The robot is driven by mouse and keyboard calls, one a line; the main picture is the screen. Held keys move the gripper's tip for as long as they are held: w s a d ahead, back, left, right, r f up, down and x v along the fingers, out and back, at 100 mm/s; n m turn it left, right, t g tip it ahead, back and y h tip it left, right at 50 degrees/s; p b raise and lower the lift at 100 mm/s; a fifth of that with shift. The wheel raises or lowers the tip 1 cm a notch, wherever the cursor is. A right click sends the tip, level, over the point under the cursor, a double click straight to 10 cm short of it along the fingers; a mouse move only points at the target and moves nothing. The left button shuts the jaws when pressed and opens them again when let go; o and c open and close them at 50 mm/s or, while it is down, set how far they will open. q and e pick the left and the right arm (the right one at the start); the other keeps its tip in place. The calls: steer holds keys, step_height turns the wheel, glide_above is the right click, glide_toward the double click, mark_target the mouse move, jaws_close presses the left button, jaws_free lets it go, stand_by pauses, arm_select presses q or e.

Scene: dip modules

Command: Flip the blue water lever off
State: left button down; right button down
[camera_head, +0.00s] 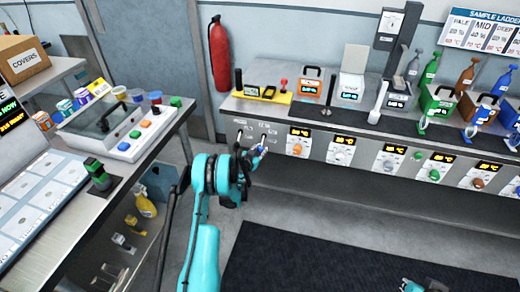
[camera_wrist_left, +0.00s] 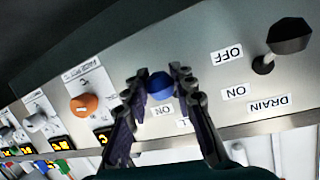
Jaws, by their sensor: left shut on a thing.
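The blue water lever (camera_wrist_left: 160,86) has a round blue knob and sits on the sloping grey front panel of the bench. My left gripper (camera_wrist_left: 158,80) has its two dark fingers on either side of the knob and is shut on it. An ON label (camera_wrist_left: 163,111) shows just below the knob, partly covered by a finger; the lever's other label is mostly hidden. In the head view the left gripper (camera_head: 252,162) reaches the panel's left end, with the blue knob (camera_head: 263,149) at its tips.
A black drain lever (camera_wrist_left: 289,38) with OFF, ON and DRAIN labels is beside the blue one. An orange dial (camera_wrist_left: 84,103) is on its other side. Several baths with displays line the bench (camera_head: 340,118). A dark mat (camera_head: 330,255) lies on the floor.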

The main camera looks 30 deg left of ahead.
arm_select(q)
steer(key=shift+w+f+t, duration=0.2)
steer(key=shift+f+t, duration=0.2)
steer(key=shift+t, duration=0.2)
steer(key=c, duration=1.2)
jaws_free()
steer(key=s, duration=0.5)
steer(key=s+r, duration=0.1)
steer(key=s, duration=0.1)
steer(key=shift+s+d+r, duration=0.1)
steer(key=shift+s+d, duration=0.05)
steer(key=shift+d, duration=0.1)
